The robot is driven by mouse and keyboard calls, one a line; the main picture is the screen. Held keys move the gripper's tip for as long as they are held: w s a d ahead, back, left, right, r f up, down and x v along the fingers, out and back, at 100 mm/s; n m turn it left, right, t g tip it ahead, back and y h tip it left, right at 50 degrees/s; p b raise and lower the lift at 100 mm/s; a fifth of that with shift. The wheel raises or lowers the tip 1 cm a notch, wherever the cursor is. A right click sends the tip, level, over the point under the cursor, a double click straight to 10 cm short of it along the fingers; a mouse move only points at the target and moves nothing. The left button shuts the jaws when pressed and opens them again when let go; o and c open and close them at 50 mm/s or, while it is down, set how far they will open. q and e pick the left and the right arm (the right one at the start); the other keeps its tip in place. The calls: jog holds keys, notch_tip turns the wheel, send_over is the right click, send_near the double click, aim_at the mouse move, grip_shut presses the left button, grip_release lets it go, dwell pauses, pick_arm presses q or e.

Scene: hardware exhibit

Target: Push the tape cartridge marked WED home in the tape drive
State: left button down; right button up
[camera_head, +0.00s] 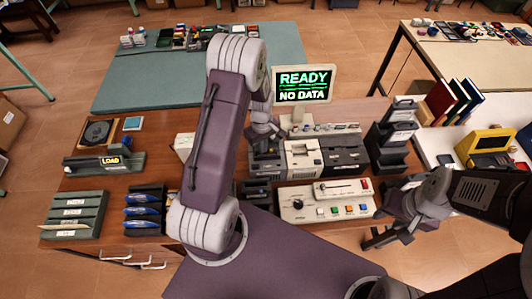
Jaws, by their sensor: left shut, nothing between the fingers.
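My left gripper (264,143) is over the back left part of the desktop equipment, reaching down at the dark drive unit (264,168) left of the beige unit (303,158). It is shut with nothing between its fingers; its tips are small and partly lost against the dark unit. I cannot read any WED mark, and I cannot make out a tape cartridge in a slot. My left arm covers part of the desk left of the drive. My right gripper (388,222) hangs at the desk's right edge, away from the drive; its finger opening is unclear.
A monitor (303,84) reads READY, NO DATA. A control panel (325,201) with coloured buttons lies in front of the drives. A dark tiered rack (392,137) stands right.

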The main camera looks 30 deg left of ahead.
pick_arm(q)
notch_tip(320, 180, up, 7)
jog(key=p, duration=0.5)
jog(key=shift+f, duration=0.1)
jog(key=d+r+m+t+b, duration=0.25)
jog(key=d+r+b, duration=0.2)
jog(key=b, duration=0.35)
jog(key=s+d+f+m+g+b, duration=0.1)
jog(key=s+d+m, duration=0.2)
jog(key=s+m, duration=0.6)
jog(key=s, duration=0.3)
jog(key=shift+s+f+m, duration=0.15)
jog(key=shift+s+m, duration=0.1)
jog(key=shift+m, duration=0.1)
